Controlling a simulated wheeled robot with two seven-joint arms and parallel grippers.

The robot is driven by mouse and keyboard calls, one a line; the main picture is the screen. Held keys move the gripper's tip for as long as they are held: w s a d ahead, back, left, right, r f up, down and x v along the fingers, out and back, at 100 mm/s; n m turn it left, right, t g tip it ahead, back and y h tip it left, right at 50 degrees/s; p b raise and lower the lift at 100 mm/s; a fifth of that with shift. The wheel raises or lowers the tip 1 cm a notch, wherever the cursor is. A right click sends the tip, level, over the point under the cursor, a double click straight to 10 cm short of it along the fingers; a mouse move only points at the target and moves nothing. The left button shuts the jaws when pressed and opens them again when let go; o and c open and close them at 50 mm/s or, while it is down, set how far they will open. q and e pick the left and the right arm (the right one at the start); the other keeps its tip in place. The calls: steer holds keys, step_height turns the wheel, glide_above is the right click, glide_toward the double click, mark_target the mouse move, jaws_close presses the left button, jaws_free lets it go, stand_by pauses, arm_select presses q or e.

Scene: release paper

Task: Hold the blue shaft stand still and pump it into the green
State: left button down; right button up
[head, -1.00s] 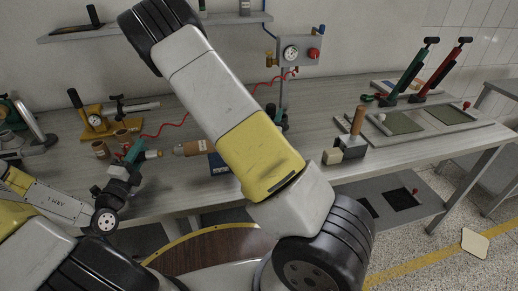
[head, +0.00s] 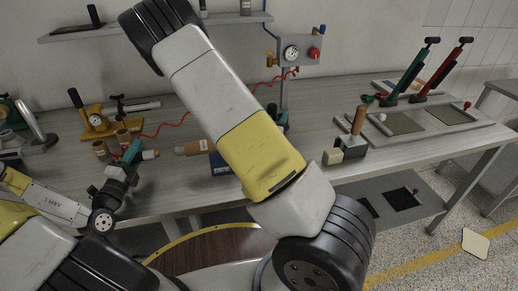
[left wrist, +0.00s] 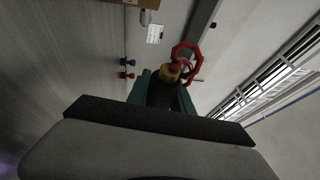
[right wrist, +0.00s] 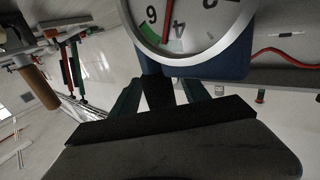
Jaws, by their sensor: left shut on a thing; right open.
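In the right wrist view a large dial gauge (right wrist: 205,30) sits close in front of a blue body (right wrist: 225,64). The dial appears upside down; its red needle lies between 4 and 6, just beside the green band (right wrist: 148,35). A blue block (head: 220,163) shows partly behind my arm. My left gripper (head: 140,152) is shut on a dark shaft with a yellow-orange end (left wrist: 168,74), beside a red handwheel (left wrist: 187,55).
A brown labelled cylinder (head: 193,147) lies right of my left gripper. A yellow gauge stand (head: 95,121) is behind it. A wooden-handled tool (head: 357,122), a green pump (head: 411,68) and a red pump (head: 442,70) stand at right. A panel with a gauge (head: 290,53) stands at the back.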

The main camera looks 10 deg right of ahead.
step_height(320, 180, up, 10)
stand_by(0.5)
